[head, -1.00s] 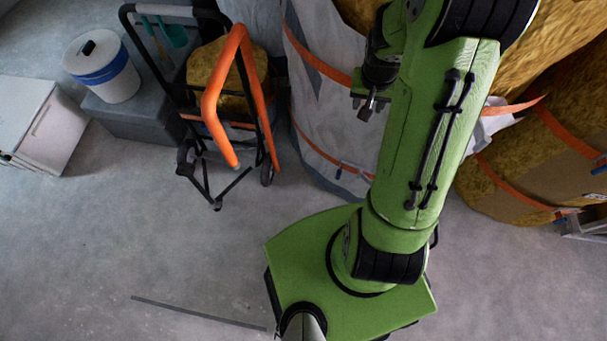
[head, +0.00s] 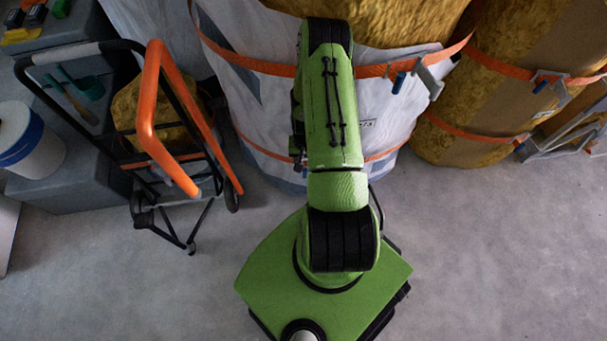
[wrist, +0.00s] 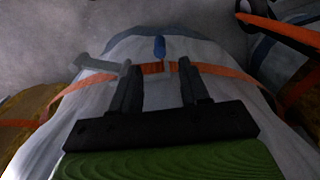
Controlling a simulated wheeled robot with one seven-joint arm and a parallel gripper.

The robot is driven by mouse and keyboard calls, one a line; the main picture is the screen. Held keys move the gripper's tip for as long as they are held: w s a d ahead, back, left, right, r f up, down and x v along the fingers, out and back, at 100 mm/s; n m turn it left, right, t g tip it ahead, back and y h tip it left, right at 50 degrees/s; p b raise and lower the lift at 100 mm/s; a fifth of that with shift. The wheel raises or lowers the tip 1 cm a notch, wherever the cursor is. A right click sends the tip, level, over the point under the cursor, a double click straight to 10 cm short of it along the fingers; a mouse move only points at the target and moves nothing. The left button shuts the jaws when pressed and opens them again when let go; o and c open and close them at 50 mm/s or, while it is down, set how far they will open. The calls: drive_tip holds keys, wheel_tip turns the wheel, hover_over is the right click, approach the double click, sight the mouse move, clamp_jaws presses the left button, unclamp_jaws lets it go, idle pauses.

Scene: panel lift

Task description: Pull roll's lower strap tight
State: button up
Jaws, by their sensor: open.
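The roll (head: 265,102) is wrapped in a white sheet and stands upright behind my arm. Its lower strap (head: 262,150) is an orange band near the foot, partly hidden by my arm. In the wrist view the lower strap (wrist: 217,71) crosses the pale wrap beyond my fingers. A blue handle (wrist: 158,47) and a grey metal buckle lever (wrist: 98,64) are on it. My gripper (wrist: 158,72) is open, with its fingers pointing at the strap on either side of the buckle area. I cannot tell whether they touch it. In the head view my arm hides the gripper.
An upper strap (head: 247,63) with a buckle (head: 428,82) circles the roll higher up. A hand cart (head: 160,120) with an orange frame stands on the left. Yellow strapped rolls (head: 455,125) stand at right. The floor at front right is clear.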

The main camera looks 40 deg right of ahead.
wheel_tip(320, 180, down, 10)
drive_tip(key=b, duration=0.3)
drive_tip(key=shift+r, duration=0.2)
drive_tip(key=shift+c, duration=0.3)
clamp_jaws()
